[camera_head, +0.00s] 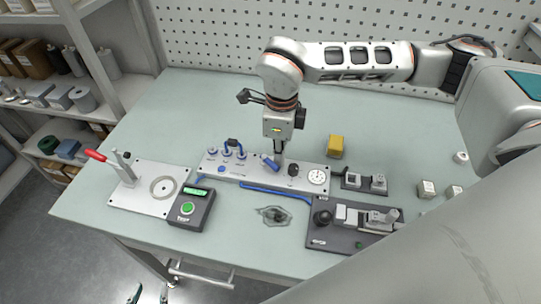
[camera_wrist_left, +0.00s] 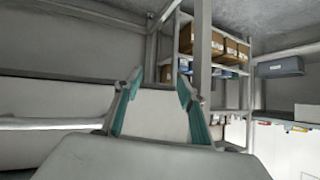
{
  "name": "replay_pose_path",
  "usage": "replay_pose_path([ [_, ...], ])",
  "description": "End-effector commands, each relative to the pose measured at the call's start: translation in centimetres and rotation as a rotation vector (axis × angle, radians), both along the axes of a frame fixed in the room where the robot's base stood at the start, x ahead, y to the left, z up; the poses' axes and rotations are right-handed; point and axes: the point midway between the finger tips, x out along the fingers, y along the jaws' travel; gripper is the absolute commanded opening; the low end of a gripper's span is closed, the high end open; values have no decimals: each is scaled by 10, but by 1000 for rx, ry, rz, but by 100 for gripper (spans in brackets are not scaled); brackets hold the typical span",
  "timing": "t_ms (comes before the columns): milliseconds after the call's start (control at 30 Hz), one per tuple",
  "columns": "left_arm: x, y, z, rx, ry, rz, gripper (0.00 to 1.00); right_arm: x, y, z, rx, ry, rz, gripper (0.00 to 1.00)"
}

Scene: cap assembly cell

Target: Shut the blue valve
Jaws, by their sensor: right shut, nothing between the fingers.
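The grey manifold panel (camera_head: 255,177) lies across the middle of the table. The blue valve handle (camera_head: 269,162) stands on it right of centre and slants from upper left to lower right. My right gripper (camera_head: 278,158) points down at the panel, shut and empty, its tips close beside the right side of the blue handle. I cannot tell whether they touch it. My left gripper (camera_head: 149,294) is low at the bottom edge, in front of the table and far from the panel. Its teal fingers stand apart with nothing between them, also in the left wrist view (camera_wrist_left: 158,100).
Several blue-based fittings (camera_head: 227,153), a black knob (camera_head: 293,170) and a round gauge (camera_head: 317,176) share the panel. A green-button box (camera_head: 191,208), a red-handled press (camera_head: 150,189), a yellow block (camera_head: 335,146) and a dark fixture (camera_head: 335,237) surround it. The back table is clear.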

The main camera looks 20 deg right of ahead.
Motion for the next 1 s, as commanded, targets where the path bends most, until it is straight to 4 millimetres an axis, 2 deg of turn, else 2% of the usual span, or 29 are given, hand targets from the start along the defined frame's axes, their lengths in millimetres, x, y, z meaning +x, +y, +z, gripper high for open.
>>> replay_pose_path([
  [1000, 0, 0, -1, 0, -1, 0, 40, -14, 13, -1, 0, 1, 1, 0],
])
